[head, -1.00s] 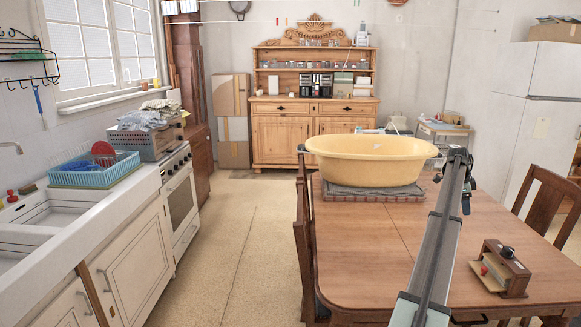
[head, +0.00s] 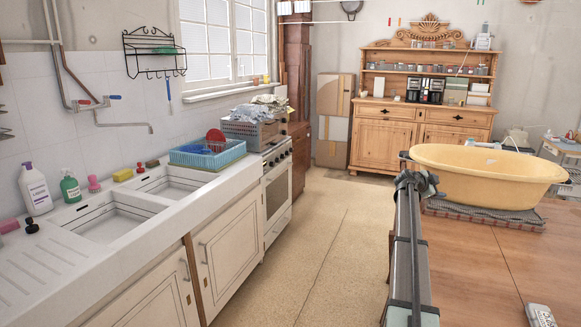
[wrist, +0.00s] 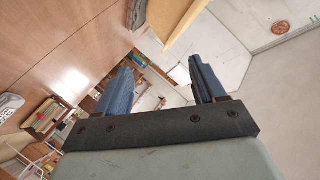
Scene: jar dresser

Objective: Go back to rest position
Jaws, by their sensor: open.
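My arm reaches forward from the bottom of the head view, beside the left edge of the wooden table (head: 470,265). In the wrist view my gripper (wrist: 160,80) shows two blue ribbed fingers set well apart, with nothing between them. The fingers are open and empty, and I see no contact with any object. In the head view the end of my arm is at the near left side of the yellow tub (head: 480,180); how far apart they are is hard to tell.
The tub stands on a grey mat on the table. A double sink counter (head: 120,215) and a stove (head: 277,185) line the left. A wooden dresser (head: 425,125) with jars stands at the back. The floor (head: 320,240) between counter and table is clear.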

